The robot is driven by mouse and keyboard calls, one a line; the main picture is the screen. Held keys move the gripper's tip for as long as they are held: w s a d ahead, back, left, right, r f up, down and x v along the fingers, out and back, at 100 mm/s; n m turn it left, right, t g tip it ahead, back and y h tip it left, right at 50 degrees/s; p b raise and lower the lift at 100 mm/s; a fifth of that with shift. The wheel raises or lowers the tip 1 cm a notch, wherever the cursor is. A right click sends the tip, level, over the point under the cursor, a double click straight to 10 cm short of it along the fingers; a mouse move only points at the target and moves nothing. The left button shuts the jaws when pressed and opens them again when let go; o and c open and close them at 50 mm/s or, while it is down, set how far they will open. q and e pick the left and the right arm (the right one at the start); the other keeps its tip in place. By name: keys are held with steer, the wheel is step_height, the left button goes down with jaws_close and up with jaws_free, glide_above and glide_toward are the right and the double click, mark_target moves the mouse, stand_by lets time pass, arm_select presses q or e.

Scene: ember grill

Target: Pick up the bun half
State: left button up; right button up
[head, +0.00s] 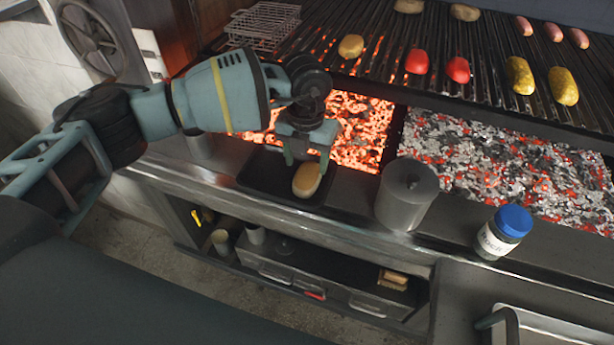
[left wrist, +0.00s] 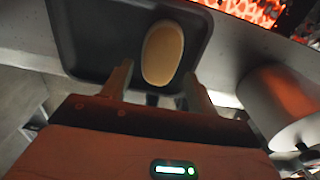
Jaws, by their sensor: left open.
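The bun half (head: 306,180) is a pale tan oval lying in a dark shallow tray (head: 258,172) on the steel counter ledge in front of the coals. My left gripper (head: 306,160) points down at the tray, with its fingers at the far end of the bun half. In the left wrist view the bun half (left wrist: 162,53) lies in the tray (left wrist: 90,35) beyond and between the two open fingertips (left wrist: 158,85). The fingers look apart from it, with nothing held. My right gripper is not in view.
A grey lidded canister (head: 405,195) stands right of the tray, and also shows in the left wrist view (left wrist: 285,105). A blue-capped jar (head: 503,233) stands farther right. Glowing coals (head: 365,130) lie behind, under a grill grate (head: 450,50) with food on it.

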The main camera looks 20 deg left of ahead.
mark_target(307, 173)
arm_select(q)
step_height(307, 173, down, 4)
steer(key=shift+w+f, duration=0.1)
steer(key=shift+f, duration=0.15)
steer(key=c, duration=0.6)
steer(key=shift+r, duration=0.15)
steer(key=shift+w+r, duration=0.1)
steer(key=shift+r, duration=0.5)
step_height(307, 173, up, 2)
steer(key=shift+r, duration=0.2)
steer(key=s+a, duration=0.1)
steer(key=s, duration=0.4)
steer(key=s+a, duration=0.2)
steer(key=s, duration=0.3)
steer(key=s+a+r+p, duration=0.1)
steer(key=s, duration=0.4)
steer(key=shift+s+a+r, duration=0.1)
steer(key=shift+s+a, duration=0.15)
steer(key=shift+a, duration=0.05)
